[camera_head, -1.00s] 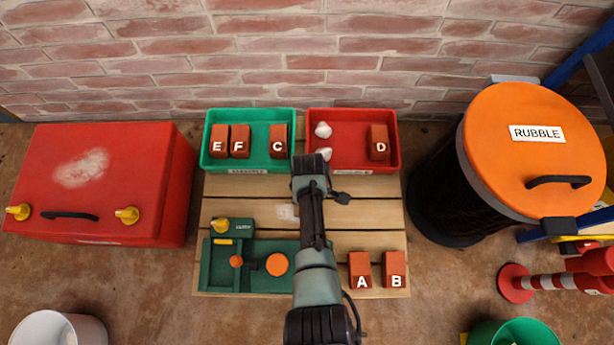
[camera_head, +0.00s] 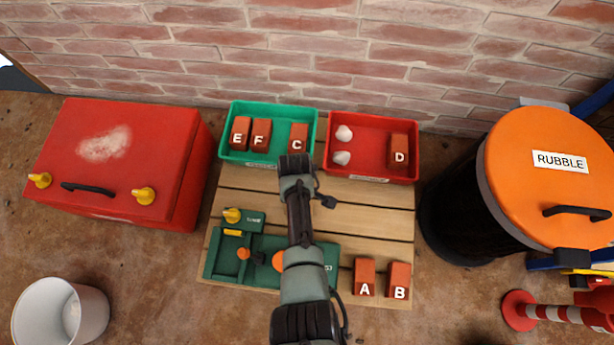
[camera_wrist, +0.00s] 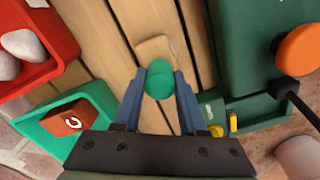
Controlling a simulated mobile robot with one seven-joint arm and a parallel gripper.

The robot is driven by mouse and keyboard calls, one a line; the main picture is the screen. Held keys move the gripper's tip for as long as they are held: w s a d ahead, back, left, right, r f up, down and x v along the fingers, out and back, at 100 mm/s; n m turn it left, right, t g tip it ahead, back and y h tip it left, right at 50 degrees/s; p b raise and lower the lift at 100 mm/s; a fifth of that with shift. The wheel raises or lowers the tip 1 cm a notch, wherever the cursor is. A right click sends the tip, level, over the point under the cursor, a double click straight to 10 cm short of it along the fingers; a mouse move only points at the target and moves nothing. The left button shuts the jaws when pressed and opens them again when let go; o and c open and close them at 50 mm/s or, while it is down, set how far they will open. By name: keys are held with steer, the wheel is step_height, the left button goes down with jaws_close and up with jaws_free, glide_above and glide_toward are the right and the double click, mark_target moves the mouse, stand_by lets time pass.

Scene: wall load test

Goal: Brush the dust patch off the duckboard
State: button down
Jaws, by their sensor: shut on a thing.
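The duckboard (camera_head: 365,220) is a slatted wooden board on the floor in the middle of the head view. In the wrist view, my gripper (camera_wrist: 158,76) is shut on a rounded green knob (camera_wrist: 158,82), seemingly a brush handle, above the duckboard slats (camera_wrist: 97,38). A pale tan shape (camera_wrist: 154,47) shows just beyond the knob; I cannot tell whether it is the brush's block or dust. My arm covers the middle of the duckboard in the head view, and no dust patch shows clearly there. A whitish smudge (camera_head: 104,146) lies on the red box lid.
A green tray (camera_head: 268,160) and a red tray (camera_head: 370,178) stand at the duckboard's back edge. Bricks A (camera_head: 364,277) and B (camera_head: 398,280) and a green fixture (camera_head: 222,262) occupy its front. The red box (camera_head: 150,125) stands left, the rubble bin (camera_head: 535,175) right.

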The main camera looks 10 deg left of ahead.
steer(key=shift+a+r, duration=0.1)
steer(key=shift+a, duration=1.85)
steer(key=shift+a+b, duration=0.4)
steer(key=shift+a, duration=1.15)
steer(key=shift+d+p, duration=0.6)
steer(key=shift+d, duration=0.75)
steer(key=shift+d+p, duration=0.35)
steer(key=shift+d, duration=1.5)
steer(key=shift+d+p, duration=0.5)
steer(key=shift+d, duration=2.65)
step_height(320, 180, up, 6)
steer(key=p, duration=0.6)
